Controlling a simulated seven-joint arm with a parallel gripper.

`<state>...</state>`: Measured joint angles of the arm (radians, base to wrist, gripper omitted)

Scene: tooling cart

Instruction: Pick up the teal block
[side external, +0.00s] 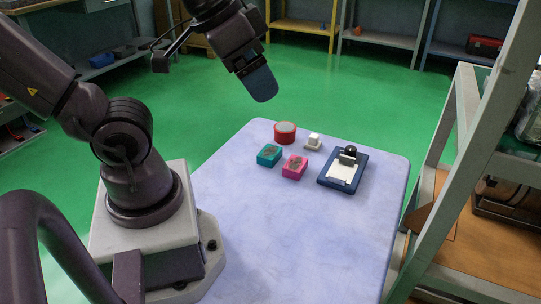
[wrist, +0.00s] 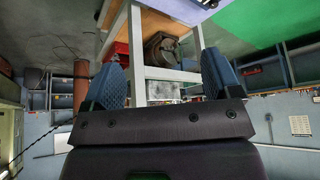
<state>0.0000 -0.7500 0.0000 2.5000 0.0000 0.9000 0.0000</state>
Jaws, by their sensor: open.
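The teal block (side external: 269,155) sits on the pale blue cart top (side external: 290,230), toward its far left edge. It looks like a small box with a brownish patch on its upper face. My gripper (side external: 262,86) is raised above and beyond the far left edge of the cart, well apart from the block. In the wrist view my gripper (wrist: 160,85) shows two blue fingers spread wide with nothing between them. The teal block is not in the wrist view.
A pink block (side external: 295,167) lies just right of the teal block. A red round container (side external: 285,132) stands behind it, with a small white item (side external: 313,141) beside that. A dark blue clipboard-like thing (side external: 342,172) lies further right. The near cart top is clear. A shelf frame (side external: 470,150) stands right.

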